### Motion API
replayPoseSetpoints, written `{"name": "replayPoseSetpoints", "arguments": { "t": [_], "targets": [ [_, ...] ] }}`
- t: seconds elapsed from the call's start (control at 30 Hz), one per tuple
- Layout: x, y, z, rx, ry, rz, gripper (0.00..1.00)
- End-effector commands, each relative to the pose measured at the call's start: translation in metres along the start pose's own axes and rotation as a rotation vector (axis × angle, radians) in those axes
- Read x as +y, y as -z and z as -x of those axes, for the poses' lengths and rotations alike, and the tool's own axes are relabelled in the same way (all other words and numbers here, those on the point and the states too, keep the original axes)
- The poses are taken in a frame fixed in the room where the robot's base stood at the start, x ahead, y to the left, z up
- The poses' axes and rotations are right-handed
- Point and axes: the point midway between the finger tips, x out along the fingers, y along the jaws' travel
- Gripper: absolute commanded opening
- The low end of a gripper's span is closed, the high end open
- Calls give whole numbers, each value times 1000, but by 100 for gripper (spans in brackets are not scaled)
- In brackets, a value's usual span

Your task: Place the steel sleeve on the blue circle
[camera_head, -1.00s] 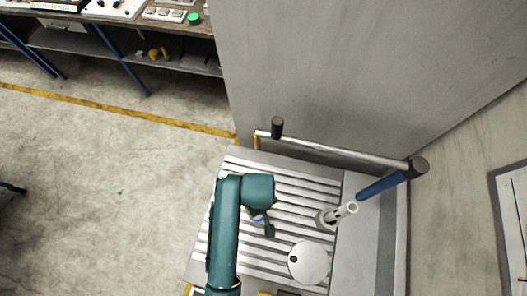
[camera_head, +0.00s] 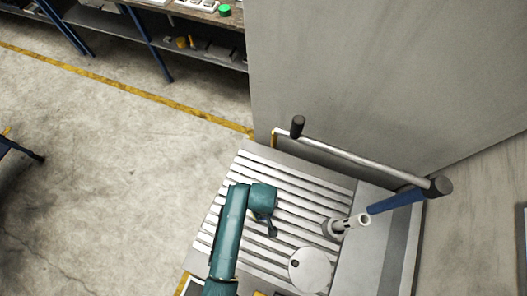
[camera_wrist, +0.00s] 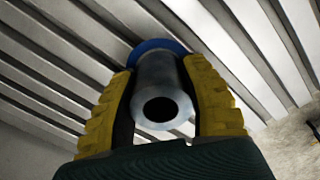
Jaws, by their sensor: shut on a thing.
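The steel sleeve (camera_wrist: 158,76) is a short grey metal tube with a dark round bore facing the wrist camera. My gripper (camera_wrist: 161,84) is shut on it, with one yellow ribbed finger on each side. The blue circle (camera_wrist: 153,45) shows as a blue rim just behind the sleeve's far end, on the slatted table. The sleeve hides most of the circle, and I cannot tell whether the two touch. In the head view my green arm reaches over the table; the wrist hides the sleeve there.
A rail (camera_head: 365,165) with dark ends and a blue handle (camera_head: 396,201) runs along the back by a grey wall.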

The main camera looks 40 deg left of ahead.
Motion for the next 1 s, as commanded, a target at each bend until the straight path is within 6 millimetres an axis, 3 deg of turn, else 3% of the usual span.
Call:
{"name": "replayPoseSetpoints", "arguments": {
  "t": [0.03, 0.13, 0.5, 1.0],
  "targets": [
    [0, 0, -1, 0, 0, 0, 49],
    [0, 0, -1, 0, 0, 0, 68],
    [0, 0, 6, 1, -1, 0, 68],
    [1, 1, 112, 1, -1, 0, 68]
  ]
}}
